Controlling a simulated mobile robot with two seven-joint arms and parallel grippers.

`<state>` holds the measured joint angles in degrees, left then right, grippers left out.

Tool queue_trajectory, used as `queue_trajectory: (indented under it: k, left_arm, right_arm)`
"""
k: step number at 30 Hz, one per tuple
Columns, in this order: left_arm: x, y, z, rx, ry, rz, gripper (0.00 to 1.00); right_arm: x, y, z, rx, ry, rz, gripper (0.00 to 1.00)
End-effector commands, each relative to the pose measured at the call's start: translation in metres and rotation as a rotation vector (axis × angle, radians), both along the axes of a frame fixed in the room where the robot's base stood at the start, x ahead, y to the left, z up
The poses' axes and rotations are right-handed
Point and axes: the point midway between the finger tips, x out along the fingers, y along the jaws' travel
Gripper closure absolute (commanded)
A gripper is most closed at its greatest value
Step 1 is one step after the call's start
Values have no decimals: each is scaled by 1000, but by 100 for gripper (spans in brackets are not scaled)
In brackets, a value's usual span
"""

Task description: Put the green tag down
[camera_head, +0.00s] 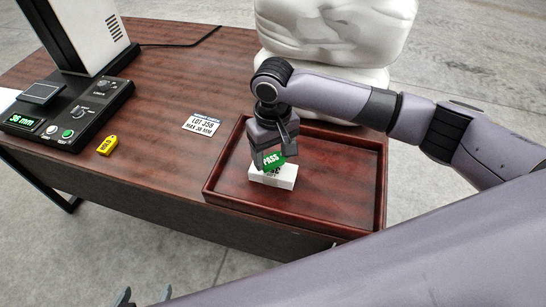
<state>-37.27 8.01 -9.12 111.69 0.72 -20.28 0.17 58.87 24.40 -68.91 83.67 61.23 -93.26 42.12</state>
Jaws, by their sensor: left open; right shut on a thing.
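The green tag (272,160), marked PASS, is between the fingers of my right gripper (272,157), which is shut on it. The tag is low over a white block (273,176) with dark lettering, inside the wooden tray (379,190). The tag overlaps the block's upper part in view; I cannot tell whether they touch. My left gripper (144,297) shows only its fingertips at the bottom edge, open and apart from everything on the table.
A white card (201,124) reading LOT 358 lies left of the tray. A yellow tag (107,145) lies beside a black control box (75,115) with a display reading 36 mm. White sacks (330,40) stand behind the tray. The tray's right side is bare.

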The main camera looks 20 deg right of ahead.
Motion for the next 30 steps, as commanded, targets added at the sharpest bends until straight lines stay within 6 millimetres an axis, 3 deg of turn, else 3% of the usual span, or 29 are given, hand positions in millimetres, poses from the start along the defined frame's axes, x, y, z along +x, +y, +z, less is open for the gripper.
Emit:
queue_trajectory:
  k: [4, 16, 17, 18, 19, 30]
  left_arm:
    - [0, 0, -1, 0, 0, 0, 15]
    - [0, 0, 0, 0, 0, 0, 15]
    - [0, 0, 0, 0, 0, 0, 15]
    - [0, 0, 0, 0, 0, 0, 15]
    - [0, 0, 0, 0, -1, 0, 15]
    - [0, 0, -2, 0, -1, 0, 15]
  right_arm:
    - [0, 0, -18, 1, 0, 0, 62]
    - [0, 0, -23, 1, 1, 0, 62]
    - [0, 0, -23, 1, 0, 0, 27]
    - [0, 0, -23, 1, 0, 0, 14]
    - [0, 0, -23, 1, 0, 0, 8]
    - [1, 0, -18, 1, -3, 1, 8]
